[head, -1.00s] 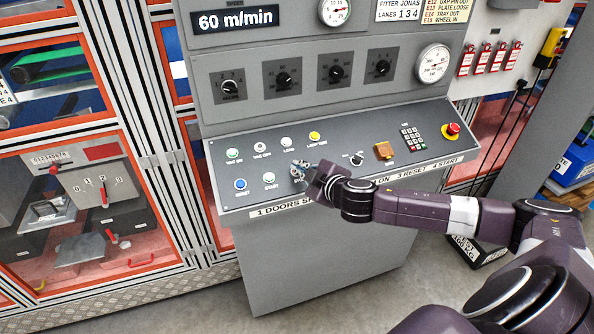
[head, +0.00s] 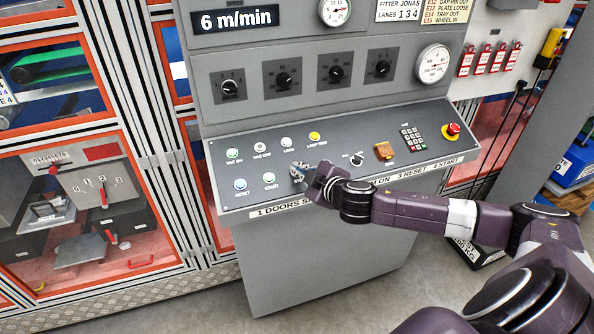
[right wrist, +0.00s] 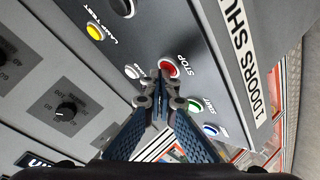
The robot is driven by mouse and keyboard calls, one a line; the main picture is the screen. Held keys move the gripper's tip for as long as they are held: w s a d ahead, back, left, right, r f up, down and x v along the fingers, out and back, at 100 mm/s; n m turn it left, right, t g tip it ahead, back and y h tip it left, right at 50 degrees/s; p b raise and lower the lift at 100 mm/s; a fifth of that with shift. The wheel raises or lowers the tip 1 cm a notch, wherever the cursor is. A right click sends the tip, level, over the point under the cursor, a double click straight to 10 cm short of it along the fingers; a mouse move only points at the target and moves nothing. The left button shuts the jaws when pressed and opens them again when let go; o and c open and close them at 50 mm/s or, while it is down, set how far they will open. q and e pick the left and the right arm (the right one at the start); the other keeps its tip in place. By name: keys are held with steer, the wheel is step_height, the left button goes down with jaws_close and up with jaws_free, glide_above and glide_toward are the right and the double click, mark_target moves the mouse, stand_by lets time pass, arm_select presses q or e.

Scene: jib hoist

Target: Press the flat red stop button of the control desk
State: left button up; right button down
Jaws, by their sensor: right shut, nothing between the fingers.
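The control desk (head: 225,205) is a grey sloped panel with several buttons. The flat red stop button (right wrist: 169,67), labelled STOP, shows in the right wrist view just beyond my fingertips; in the head view my gripper covers it. My right gripper (head: 299,172) is shut and empty, low over the desk front at the stop button's place. In the right wrist view its fingertips (right wrist: 160,90) overlap the button's lower edge; I cannot tell for certain whether they touch it. The display (head: 236,19) above reads 6 m/min. My left gripper is not in view.
Close by are the green START button (head: 269,178), the blue reset button (head: 240,184), the yellow lamp-test button (head: 314,136) and a black rotary knob (head: 356,159). A red mushroom button (head: 453,129) on yellow sits at the right end. Orange-framed machine bays stand at left.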

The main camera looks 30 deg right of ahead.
steer(key=shift+s, duration=0.1)
steer(key=shift+s+r+p, duration=0.25)
steer(key=shift+r+p, duration=0.5)
steer(key=shift+s+a+r+p, duration=0.1)
steer(key=shift+s+r+p, duration=0.05)
steer(key=shift+r+p, duration=0.4)
steer(key=r+p, duration=0.1)
steer(key=s+r+p, duration=0.1)
steer(key=r+p, duration=0.1)
steer(key=shift+s+a+r, duration=0.15)
steer(key=shift+s+r, duration=0.1)
steer(key=shift+s, duration=0.05)
